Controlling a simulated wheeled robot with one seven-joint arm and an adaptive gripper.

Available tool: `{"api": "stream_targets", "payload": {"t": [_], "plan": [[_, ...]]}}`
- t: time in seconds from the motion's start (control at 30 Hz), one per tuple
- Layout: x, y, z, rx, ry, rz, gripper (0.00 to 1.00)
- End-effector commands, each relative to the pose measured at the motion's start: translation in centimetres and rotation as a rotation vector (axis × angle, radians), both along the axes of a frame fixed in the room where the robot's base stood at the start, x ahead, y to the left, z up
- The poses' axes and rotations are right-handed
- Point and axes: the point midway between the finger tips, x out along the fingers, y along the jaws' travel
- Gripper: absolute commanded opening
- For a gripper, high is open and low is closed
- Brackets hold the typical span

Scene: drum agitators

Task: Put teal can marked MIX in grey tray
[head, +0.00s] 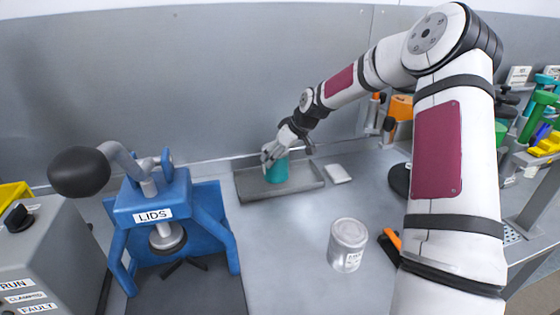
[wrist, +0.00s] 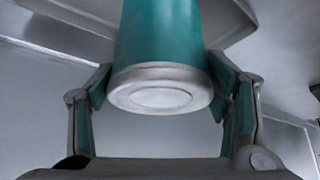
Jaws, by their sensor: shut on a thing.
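The teal can (head: 277,172) is at the grey tray (head: 308,182) near the back wall in the head view. My gripper (head: 274,158) is shut on the can from above and behind. In the wrist view the teal can (wrist: 162,35) fills the space between the two fingers of my gripper (wrist: 160,95), with its grey metal end facing the camera. The MIX marking is not visible in either view. I cannot tell whether the can touches the tray floor or hangs just above it.
A white-grey can (head: 347,245) stands on the bench in front. A blue press labelled LIDS (head: 165,215) stands at left, beside a grey control box (head: 40,260). A small pale block (head: 338,174) lies right of the tray. Coloured tools (head: 540,110) crowd the right side.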

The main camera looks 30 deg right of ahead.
Motion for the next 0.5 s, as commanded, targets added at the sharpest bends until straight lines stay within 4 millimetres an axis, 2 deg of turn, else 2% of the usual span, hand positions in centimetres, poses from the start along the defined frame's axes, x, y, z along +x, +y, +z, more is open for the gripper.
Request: {"api": "stream_targets", "payload": {"t": [0.27, 0.5], "plan": [[1.3, -1.4, -0.1, 0.000, -0.003, -0.001, 0.10], [1.2, -1.4, -3.2, 0.002, 0.000, 0.001, 0.10]]}}
